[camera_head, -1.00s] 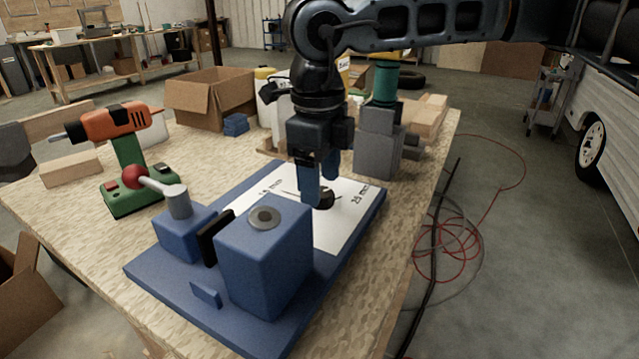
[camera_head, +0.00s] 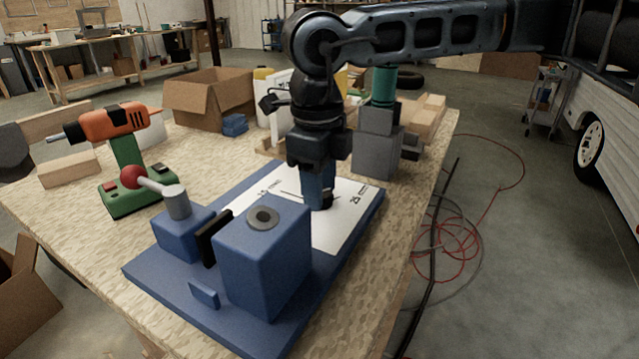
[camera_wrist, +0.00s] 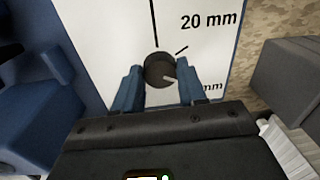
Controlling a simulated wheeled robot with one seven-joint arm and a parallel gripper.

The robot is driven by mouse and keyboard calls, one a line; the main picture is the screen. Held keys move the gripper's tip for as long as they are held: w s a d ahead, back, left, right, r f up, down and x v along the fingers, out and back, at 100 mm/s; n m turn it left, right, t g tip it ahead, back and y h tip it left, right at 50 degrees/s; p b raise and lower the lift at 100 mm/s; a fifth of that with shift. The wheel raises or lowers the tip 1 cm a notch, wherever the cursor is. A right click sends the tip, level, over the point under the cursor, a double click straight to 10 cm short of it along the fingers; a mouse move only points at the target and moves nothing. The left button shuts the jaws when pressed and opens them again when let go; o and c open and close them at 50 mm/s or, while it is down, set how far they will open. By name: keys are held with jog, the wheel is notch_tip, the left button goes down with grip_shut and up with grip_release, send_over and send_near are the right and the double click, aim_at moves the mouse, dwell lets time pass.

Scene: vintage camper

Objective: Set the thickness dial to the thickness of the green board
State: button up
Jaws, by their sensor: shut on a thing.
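The thickness dial is a dark round knob (camera_wrist: 160,68) with a pale pointer mark, on a white scale panel (camera_head: 345,215) of the blue fixture. In the wrist view the pointer aims to the lower right, towards a partly hidden "mm" label, away from the line beside "20 mm" (camera_wrist: 208,20). My gripper (camera_head: 320,198) is low over the panel, its blue fingers on either side of the knob; it also shows in the wrist view (camera_wrist: 159,86). It is shut on the knob. In the head view the fingers hide most of the knob. I cannot make out a green board.
The blue fixture's block (camera_head: 262,260) and clamp with a red-ball lever (camera_head: 133,177) stand left of the panel. An orange drill (camera_head: 110,124) on a green base, a cardboard box (camera_head: 205,100) and grey blocks (camera_head: 376,150) stand around the fixture.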

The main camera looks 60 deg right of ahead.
jog(key=shift+c, duration=0.5)
jog(key=shift+f+n+b, duration=0.15)
jog(key=shift+n+b, duration=0.15)
jog(key=shift+b, duration=0.4)
jog(key=shift+f+n+b, duration=0.1)
jog(key=shift+n+b, duration=0.5)
jog(key=shift+b, duration=0.3)
jog(key=n+b, duration=0.2)
jog(key=b, duration=0.1)
jog(key=shift+n, duration=0.3)
jog(key=n+b, duration=0.4)
jog(key=n, duration=0.2)
jog(key=shift+s+t+b, duration=0.1)
jog(key=shift+t+b, duration=0.2)
jog(key=shift+b, duration=0.1)
jog(key=n+b, duration=0.2)
jog(key=n, duration=0.4)
jog(key=shift+n+y+b, duration=0.3)
jog(key=shift+n+b, duration=0.1)
jog(key=n, duration=0.2)
jog(key=n+b, duration=0.1)
jog(key=n, duration=0.1)
jog(key=n+b, duration=0.1)
jog(key=n, duration=0.1)
jog(key=shift+d+r+n, duration=0.15)
jog(key=shift+r+n, duration=0.1)
jog(key=shift+n, duration=0.15)
